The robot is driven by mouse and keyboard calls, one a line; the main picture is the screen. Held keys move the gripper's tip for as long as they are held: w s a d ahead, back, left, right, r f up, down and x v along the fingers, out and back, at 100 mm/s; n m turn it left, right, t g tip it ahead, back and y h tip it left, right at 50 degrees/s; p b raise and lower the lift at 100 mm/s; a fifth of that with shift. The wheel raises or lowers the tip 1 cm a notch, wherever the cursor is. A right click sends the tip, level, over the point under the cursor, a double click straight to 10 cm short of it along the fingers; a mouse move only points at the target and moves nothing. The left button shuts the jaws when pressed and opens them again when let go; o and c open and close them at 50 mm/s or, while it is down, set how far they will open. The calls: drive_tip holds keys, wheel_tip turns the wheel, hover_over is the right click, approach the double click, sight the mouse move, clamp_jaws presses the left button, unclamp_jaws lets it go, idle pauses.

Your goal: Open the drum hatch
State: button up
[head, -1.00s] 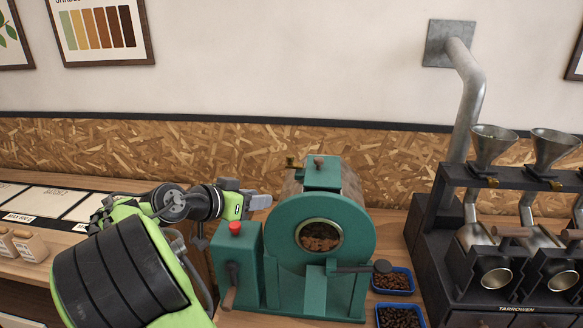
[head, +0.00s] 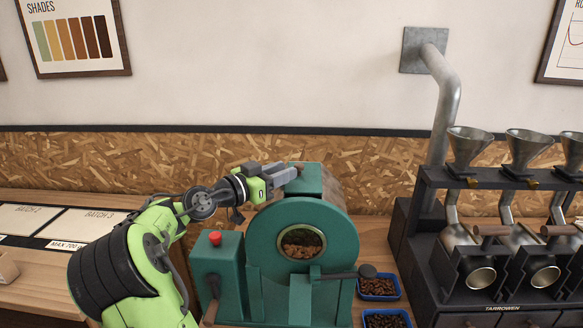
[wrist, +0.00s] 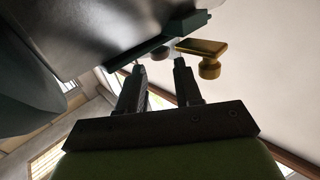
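The green drum roaster (head: 300,270) stands on the counter with beans behind its round front window. The teal hatch (head: 309,178) lies closed on top of the drum; its edge shows in the wrist view (wrist: 165,40). A small brown knob (wrist: 160,54) on the hatch shows just beyond my fingertips. A brass latch-like piece (wrist: 202,50) sits to the right of the fingers in the wrist view; it is hidden in the head view. My gripper (head: 297,170) is at the left edge of the hatch, with its fingers apart and nothing seen between them.
A red button (head: 215,238) tops the box left of the drum. A dark-handled lever (head: 366,271) is at the roaster's front. Blue trays of beans (head: 378,296) stand to its right. A black rack with funnels (head: 470,176) and a metal pipe (head: 446,100) stand farther right.

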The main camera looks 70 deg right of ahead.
sight(304, 171)
drive_tip(key=x, duration=0.3)
drive_tip(key=shift+s+d, duration=0.2)
drive_tip(key=shift+d, duration=0.1)
drive_tip(key=shift+c, duration=0.2)
clamp_jaws()
